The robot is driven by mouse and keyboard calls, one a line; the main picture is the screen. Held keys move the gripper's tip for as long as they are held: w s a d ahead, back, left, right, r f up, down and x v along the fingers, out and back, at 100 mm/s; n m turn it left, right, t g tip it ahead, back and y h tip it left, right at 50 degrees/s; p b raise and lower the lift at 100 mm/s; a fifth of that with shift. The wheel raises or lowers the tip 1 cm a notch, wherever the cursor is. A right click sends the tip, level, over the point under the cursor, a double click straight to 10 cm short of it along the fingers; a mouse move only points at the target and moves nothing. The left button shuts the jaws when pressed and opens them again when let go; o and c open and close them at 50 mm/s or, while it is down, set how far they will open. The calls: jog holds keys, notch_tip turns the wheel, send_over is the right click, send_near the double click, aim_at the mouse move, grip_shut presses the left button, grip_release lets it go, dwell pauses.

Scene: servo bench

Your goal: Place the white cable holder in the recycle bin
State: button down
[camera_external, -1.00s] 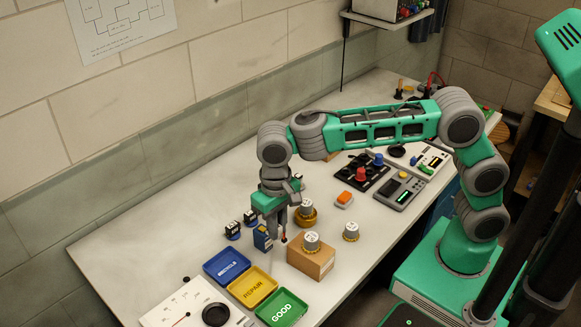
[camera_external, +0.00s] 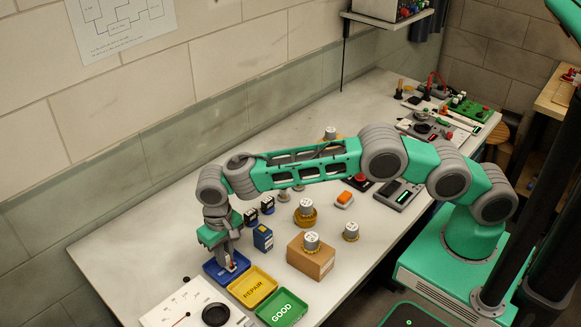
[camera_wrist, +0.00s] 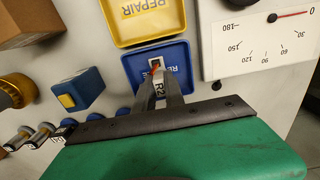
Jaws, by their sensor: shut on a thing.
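My gripper (camera_external: 230,264) points down over the blue tray (camera_external: 212,267) lettered RECYCLE. It is shut on a small white piece with an orange-red part, the white cable holder (camera_wrist: 155,64), largely hidden by the fingers. In the wrist view the fingertips (camera_wrist: 157,74) and the holder appear within the outline of the blue tray (camera_wrist: 134,66). I cannot tell whether the holder touches the tray floor.
A yellow REPAIR tray (camera_external: 238,290) and a green GOOD tray (camera_external: 283,322) adjoin the blue one. A dial gauge panel (camera_external: 165,315) lies in front. A blue box (camera_external: 263,238), small servos (camera_external: 251,217) and a cardboard box (camera_external: 312,263) stand to the right.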

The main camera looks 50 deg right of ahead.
jog(key=shift+f, duration=0.9)
jog(key=c, duration=1.4)
grip_release()
jog(key=shift+r, duration=0.1)
notch_tip(320, 180, up, 12)
jog(key=b, duration=0.2)
jog(key=w+d+r+t, duration=0.1)
jog(key=d+r, duration=0.4)
jog(key=d, duration=0.3)
jog(key=w+d+r, duration=0.1)
jog(key=d+r, duration=0.3)
jog(key=d, duration=0.4)
jog(key=s+d+r+t, duration=0.1)
jog(key=s+d, duration=0.5)
jog(key=d, duration=0.5)
jog(key=s+d+r+t, duration=0.1)
jog(key=s+d, duration=0.4)
jog(key=d, duration=0.6)
jog(key=s+d+f+t, duration=0.1)
jog(key=s+d+f, duration=0.5)
jog(key=s, duration=0.3)
jog(key=shift+d, duration=0.2)
